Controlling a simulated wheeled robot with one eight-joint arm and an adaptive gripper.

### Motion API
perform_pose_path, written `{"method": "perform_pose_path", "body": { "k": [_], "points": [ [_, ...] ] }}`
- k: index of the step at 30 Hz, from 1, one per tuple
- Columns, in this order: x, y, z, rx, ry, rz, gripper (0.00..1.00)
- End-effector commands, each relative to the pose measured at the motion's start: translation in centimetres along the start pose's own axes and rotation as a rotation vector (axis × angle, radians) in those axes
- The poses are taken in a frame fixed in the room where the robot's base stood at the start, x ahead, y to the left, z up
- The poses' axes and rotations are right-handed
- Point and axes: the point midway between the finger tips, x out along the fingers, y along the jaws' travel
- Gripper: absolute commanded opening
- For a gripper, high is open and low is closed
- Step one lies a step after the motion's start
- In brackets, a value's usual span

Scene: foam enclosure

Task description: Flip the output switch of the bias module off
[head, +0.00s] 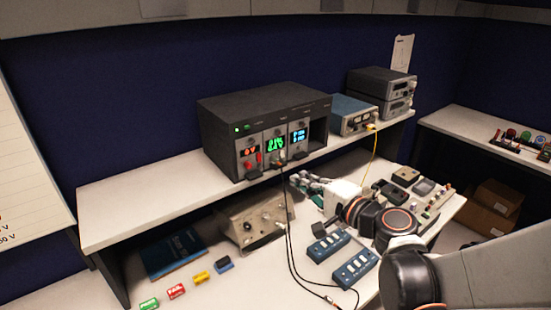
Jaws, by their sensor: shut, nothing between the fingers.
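A black rack instrument (262,110) stands on the shelf with three display modules side by side. The left module (250,160) has a red display that seems to read 0 V, the middle module (275,148) a green display, and the right module (298,136) a blue display. Their labels are too small to read, so I cannot tell which is the bias module or how its output switch is set. My gripper (295,179) is shut and empty. In the picture it appears just below and right of the middle module, apart from the rack front.
A blue-topped instrument (352,115) and stacked grey units (382,92) stand right of the rack. A black cable (287,225) hangs from the middle module to the bench. A beige box (256,218) and two blue boxes (328,246) sit below, near my arm.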

Motion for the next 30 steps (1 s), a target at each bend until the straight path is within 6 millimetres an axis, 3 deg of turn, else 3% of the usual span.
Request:
{"method": "perform_pose_path", "body": {
  "k": [5,21,30],
  "points": [
    [1.8,0.0,0.1,0.000,-0.003,0.000,0.00],
    [11.7,0.1,0.1,-0.001,-0.002,0.000,0.00],
    [13.8,0.0,0.0,-0.001,0.000,0.001,0.00]
  ]
}}
